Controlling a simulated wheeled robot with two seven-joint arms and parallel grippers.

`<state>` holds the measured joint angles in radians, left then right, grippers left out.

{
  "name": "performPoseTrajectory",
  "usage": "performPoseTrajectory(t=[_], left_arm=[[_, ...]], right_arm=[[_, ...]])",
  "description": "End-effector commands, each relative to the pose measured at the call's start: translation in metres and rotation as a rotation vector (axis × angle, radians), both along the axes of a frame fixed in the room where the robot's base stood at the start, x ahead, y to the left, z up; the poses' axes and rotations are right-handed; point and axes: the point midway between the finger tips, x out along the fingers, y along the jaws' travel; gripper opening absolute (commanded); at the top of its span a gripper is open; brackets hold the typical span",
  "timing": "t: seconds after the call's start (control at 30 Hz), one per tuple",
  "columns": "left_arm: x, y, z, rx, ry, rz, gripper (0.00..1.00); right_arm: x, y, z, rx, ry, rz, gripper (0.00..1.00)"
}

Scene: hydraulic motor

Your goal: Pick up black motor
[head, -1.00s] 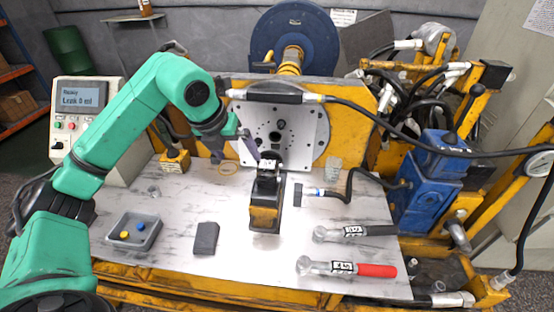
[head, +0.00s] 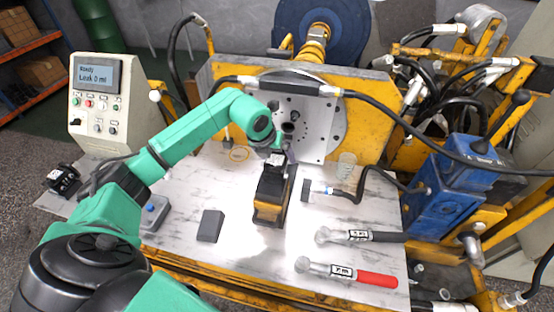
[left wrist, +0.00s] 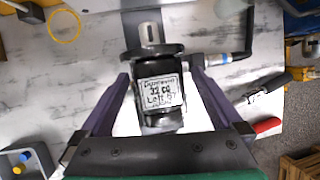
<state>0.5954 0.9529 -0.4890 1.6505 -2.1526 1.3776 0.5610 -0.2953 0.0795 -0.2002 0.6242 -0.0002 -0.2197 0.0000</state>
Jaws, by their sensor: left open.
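The black motor (left wrist: 155,63) shows in the left wrist view with a white label, a flange and a shaft end. My left gripper (left wrist: 160,80) is open. In the left wrist view its purple fingers lie on either side of the motor, with gaps visible beside the labelled body. My right gripper is not in view.
A test plate (head: 303,125) with ports stands behind the motor. A grey block (head: 210,226), a black-handled tool (head: 360,236) and a red-handled tool (head: 345,272) lie on the table. A hose end (head: 322,190) is right of the motor. A control box (head: 98,97) stands at left.

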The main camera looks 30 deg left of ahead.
Motion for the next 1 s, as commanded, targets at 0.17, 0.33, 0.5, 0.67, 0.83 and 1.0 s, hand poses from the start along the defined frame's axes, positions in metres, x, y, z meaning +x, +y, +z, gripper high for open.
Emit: performPoseTrajectory(t=[0.17,0.33,0.5,0.67,0.83,1.0], left_arm=[[0.006,-0.001,-0.012,0.000,-0.001,0.001,1.00],[0.005,0.000,-0.012,0.000,-0.002,0.000,0.81],[0.005,0.000,-0.012,0.001,-0.002,0.001,0.16],[0.007,-0.001,-0.008,-0.001,-0.009,0.001,0.00],[0.007,0.000,-0.007,-0.001,-0.010,0.001,0.00],[0.008,0.000,0.005,-0.001,-0.014,0.000,0.00]], right_arm=[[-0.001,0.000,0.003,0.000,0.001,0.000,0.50],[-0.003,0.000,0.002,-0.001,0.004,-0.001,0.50],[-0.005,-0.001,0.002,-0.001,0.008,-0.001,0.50],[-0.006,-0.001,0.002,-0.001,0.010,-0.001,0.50],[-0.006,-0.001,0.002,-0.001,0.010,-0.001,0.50],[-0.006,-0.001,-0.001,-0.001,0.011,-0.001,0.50]])
